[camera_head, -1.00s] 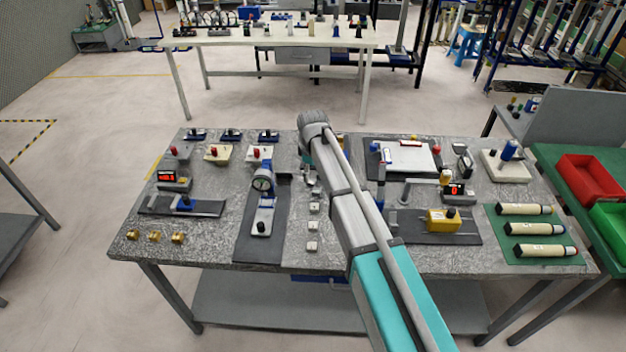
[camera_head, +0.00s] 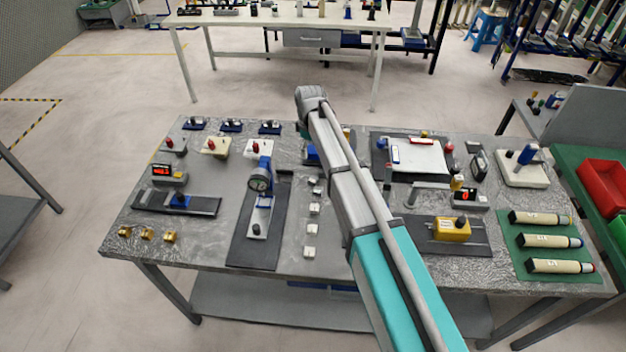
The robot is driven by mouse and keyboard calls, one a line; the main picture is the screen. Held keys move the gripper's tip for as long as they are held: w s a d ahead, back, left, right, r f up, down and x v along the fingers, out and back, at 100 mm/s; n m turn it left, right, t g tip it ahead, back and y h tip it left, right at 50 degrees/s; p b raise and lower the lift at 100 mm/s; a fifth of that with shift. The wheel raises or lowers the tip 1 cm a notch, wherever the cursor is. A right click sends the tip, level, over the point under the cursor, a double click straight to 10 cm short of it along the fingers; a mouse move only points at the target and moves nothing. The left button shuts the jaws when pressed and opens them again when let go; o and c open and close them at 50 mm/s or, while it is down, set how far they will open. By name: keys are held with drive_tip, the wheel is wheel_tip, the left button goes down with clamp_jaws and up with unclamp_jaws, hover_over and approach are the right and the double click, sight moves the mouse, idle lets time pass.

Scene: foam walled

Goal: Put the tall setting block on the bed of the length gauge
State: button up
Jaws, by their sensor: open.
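Several small pale metal blocks (camera_head: 314,208) stand in a column on the grey bench, left of my arm; I cannot tell which is the tall setting block. A dial gauge (camera_head: 260,183) on a blue and white stand sits on a dark mat left of them. A gauge with a red display (camera_head: 162,170) and a dark bed (camera_head: 205,205) is farther left. Another display unit (camera_head: 467,195) with a yellow block (camera_head: 452,229) on a dark plate is right of my arm. I cannot tell for sure which is the length gauge. My gripper is hidden behind my arm.
Brass pieces (camera_head: 147,234) lie at the bench's front left. Red-knobbed blocks (camera_head: 215,147) stand at the back left. Cream cylinders (camera_head: 540,241) lie on a green mat at right. A white panel (camera_head: 418,160) is at back right. My arm crosses the bench's middle.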

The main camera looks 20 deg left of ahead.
drive_tip(key=b, duration=0.9)
hover_over(311, 178)
wheel_tip(311, 178, down, 9)
drive_tip(key=shift+a+r, duration=0.15)
drive_tip(key=shift+r, duration=0.05)
drive_tip(key=shift+f, duration=0.1)
idle(0.4)
drive_tip(key=shift+f+b, duration=2.45)
drive_tip(key=shift+f, duration=0.05)
clamp_jaws()
